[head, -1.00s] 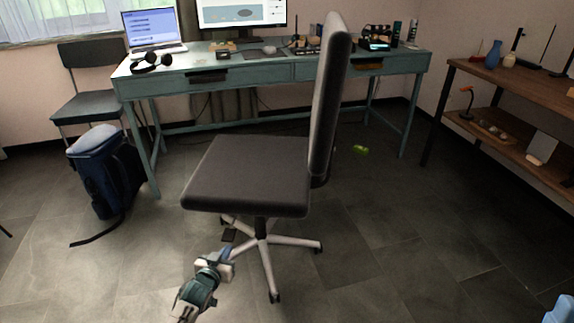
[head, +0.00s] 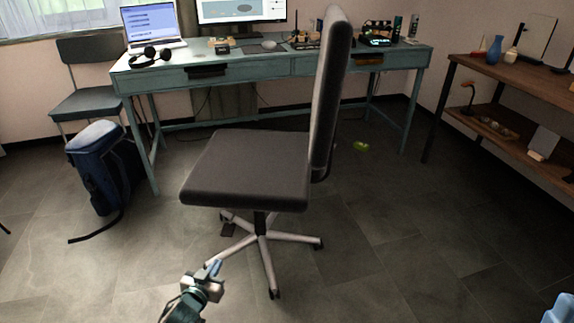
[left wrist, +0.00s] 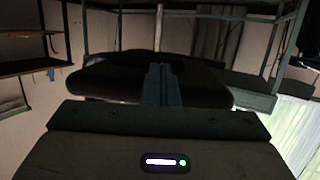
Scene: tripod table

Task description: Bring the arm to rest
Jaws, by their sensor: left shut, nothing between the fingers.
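My left gripper (head: 214,268) is at the bottom of the head view, in front of the office chair's wheeled base. Its fingers are shut with nothing between them. In the left wrist view the closed fingers (left wrist: 162,84) point toward the dark underside of the chair seat (left wrist: 100,76). They look apart from the chair. My right gripper is not in view.
The office chair (head: 245,168) stands right ahead, before the teal desk (head: 240,72). A blue backpack (head: 98,170) is on the floor at left, beside a dark chair (head: 90,78). A wooden shelf (head: 510,85) stands at right. Floor at lower right is mostly clear.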

